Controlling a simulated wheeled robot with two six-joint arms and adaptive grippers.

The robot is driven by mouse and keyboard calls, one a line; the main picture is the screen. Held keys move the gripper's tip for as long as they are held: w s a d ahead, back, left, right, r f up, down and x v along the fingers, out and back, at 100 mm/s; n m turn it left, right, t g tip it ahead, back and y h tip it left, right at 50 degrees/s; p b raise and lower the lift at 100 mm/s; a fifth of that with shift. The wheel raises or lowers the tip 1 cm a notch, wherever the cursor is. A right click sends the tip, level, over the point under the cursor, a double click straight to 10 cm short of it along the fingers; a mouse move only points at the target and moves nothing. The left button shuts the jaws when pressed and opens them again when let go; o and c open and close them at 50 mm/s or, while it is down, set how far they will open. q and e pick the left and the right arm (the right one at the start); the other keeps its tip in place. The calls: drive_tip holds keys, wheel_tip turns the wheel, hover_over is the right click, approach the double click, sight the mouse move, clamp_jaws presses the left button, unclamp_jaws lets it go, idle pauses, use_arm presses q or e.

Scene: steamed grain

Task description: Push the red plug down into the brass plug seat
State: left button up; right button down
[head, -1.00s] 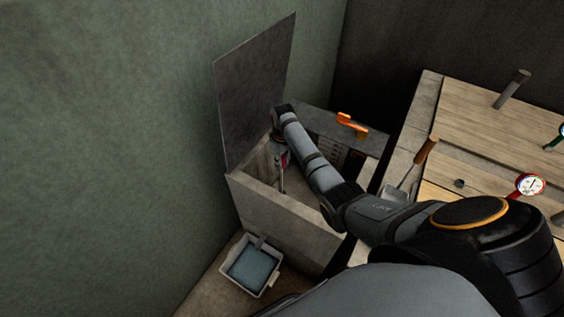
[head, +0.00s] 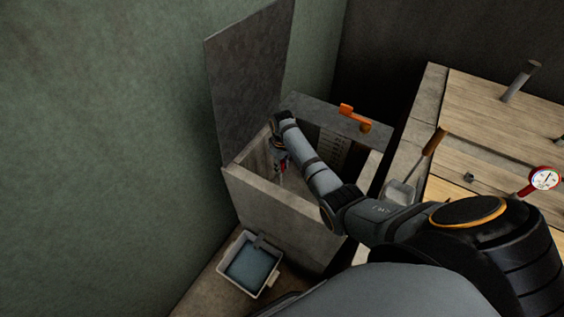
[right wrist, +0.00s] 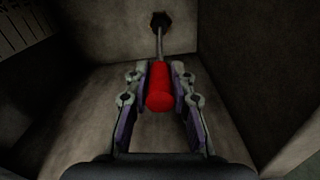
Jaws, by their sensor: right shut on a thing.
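The red plug (right wrist: 159,90) shows in the right wrist view between the two fingers of my right gripper (right wrist: 160,72), which is shut on it. A thin grey rod runs from its far end to the brass plug seat (right wrist: 160,20), a dark opening with a brassy rim. Whether the rod's tip is in the seat or just in front of it I cannot tell. In the head view my right gripper (head: 281,160) reaches down inside the open grey tank, and only a bit of red shows there. My left gripper is not in view.
The tank (head: 280,215) has a raised dark lid (head: 250,85) at its back left. An orange handle (head: 350,115) sits on the ledge beside it. A white basin (head: 272,282) stands below. A wooden-handled scoop (head: 432,145) and a red gauge (head: 544,179) are at right.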

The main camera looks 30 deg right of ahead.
drive_tip(key=shift+s+a+b, duration=0.1)
drive_tip(key=shift+a+b, duration=0.05)
drive_tip(key=shift+b, duration=0.2)
drive_tip(key=shift+f+b, duration=0.55)
drive_tip(key=shift+b, duration=0.05)
drive_tip(key=shift+f, duration=0.7)
drive_tip(key=c, duration=1.1)
unclamp_jaws()
drive_tip(key=shift+o, duration=0.2)
wheel_tip(320, 180, up, 12)
drive_tip(key=shift+r, duration=0.1)
